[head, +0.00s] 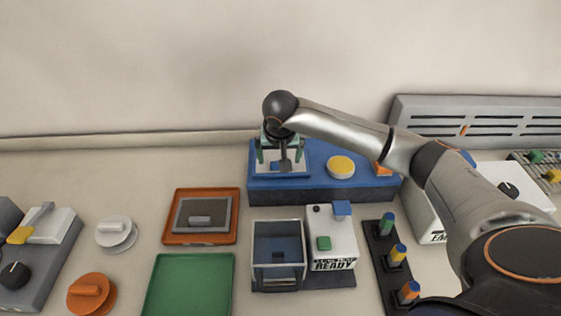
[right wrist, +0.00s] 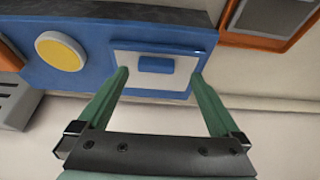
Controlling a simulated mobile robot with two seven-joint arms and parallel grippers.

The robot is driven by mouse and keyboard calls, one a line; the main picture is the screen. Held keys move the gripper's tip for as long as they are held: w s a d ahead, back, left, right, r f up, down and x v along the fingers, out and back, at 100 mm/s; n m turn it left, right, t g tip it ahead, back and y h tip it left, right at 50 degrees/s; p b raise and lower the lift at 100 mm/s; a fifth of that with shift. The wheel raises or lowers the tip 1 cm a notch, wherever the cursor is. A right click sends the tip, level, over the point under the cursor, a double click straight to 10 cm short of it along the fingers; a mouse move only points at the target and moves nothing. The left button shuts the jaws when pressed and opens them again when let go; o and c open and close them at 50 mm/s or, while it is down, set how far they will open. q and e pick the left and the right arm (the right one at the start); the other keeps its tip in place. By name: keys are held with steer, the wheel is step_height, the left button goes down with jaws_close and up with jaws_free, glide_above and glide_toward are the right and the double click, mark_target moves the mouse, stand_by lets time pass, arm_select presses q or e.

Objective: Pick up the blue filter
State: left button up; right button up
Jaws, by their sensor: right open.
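In the head view the panel (head: 296,168) shows at the block's left end, partly hidden by my right gripper (head: 281,157). In the right wrist view my right gripper (right wrist: 160,75) is open, its two green fingers on either side of the blue grip and nothing between them. I cannot tell whether the fingertips touch the panel. My left gripper is not in view.
A yellow disc (head: 341,167) is on the blue block. An orange tray (head: 169,236) holds a grey panel. A green tray (head: 188,285), a clear-sided blue bin (head: 278,226), a white "READY" box (head: 339,240) and a dark rack (head: 378,248) stand in front.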

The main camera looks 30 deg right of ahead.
mark_target(269, 169)
steer(key=shift+w+d+p+x, duration=0.1)
steer(key=shift+d+p+x, duration=0.1)
steer(key=shift+x, duration=1.15)
steer(key=shift+w+d+p+x, duration=0.1)
steer(key=shift+d+p+x, duration=0.1)
steer(key=shift+x, duration=1.15)
steer(key=shift+r, duration=0.2)
steer(key=c, duration=1.4)
steer(key=shift+o, duration=0.2)
steer(key=shift+r, duration=0.1)
